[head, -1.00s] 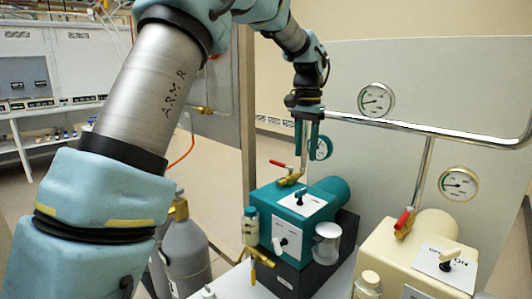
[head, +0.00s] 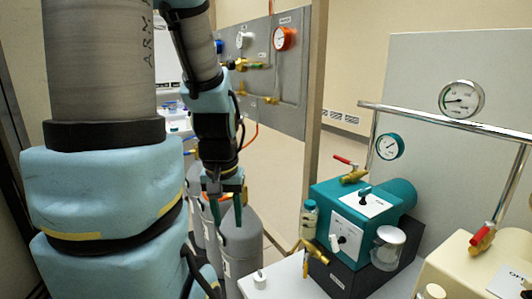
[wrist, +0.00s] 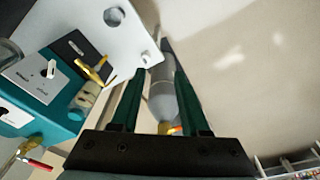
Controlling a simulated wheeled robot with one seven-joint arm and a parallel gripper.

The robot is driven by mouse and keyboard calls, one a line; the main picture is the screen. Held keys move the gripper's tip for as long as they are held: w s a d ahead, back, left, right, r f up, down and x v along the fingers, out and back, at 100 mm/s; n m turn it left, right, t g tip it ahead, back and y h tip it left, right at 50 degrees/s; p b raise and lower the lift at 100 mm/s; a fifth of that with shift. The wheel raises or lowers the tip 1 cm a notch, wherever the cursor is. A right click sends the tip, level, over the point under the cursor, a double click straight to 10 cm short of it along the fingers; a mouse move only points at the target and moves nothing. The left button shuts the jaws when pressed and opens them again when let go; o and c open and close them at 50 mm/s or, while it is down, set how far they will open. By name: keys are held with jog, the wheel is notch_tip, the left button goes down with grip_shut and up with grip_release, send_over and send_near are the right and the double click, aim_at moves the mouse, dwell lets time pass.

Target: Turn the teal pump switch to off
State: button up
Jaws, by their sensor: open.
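The teal pump (head: 330,207) sits on a black base on a white bench. Its top has a white plate with a dark lever switch (head: 365,191). Its front has another plate with a white lever (head: 342,240). Lettering is too small to read, so I cannot tell the switch's setting. In the wrist view the pump (wrist: 62,112) is at the left, with the front lever (wrist: 49,69) visible. My gripper (head: 226,222) is open and empty, left of the pump and apart from it, in front of grey cylinders. Its fingers (wrist: 155,92) point past the bench edge.
Grey gas cylinders (head: 240,244) stand left of the bench. A brass valve (head: 316,252) and small bottle (head: 309,219) are at the pump's left side, a glass jar (head: 387,248) at its right. A cream pump (head: 455,280) stands further right. A pipe runs behind.

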jog(key=w+d+r+m, duration=0.3)
jog(key=w+d, duration=0.3)
jog(key=d, duration=0.1)
jog(key=w+d+r+m, duration=0.2)
jog(key=w+d, duration=0.3)
jog(key=d, duration=0.3)
jog(key=m+g, duration=0.2)
jog(key=m, duration=0.4)
send_near(368, 188)
jog(key=f, duration=0.5)
jog(key=f+p, duration=0.1)
jog(key=f, duration=0.2)
jog(key=shift+s+f, duration=0.25)
jog(key=shift+c, duration=0.2)
grip_shut()
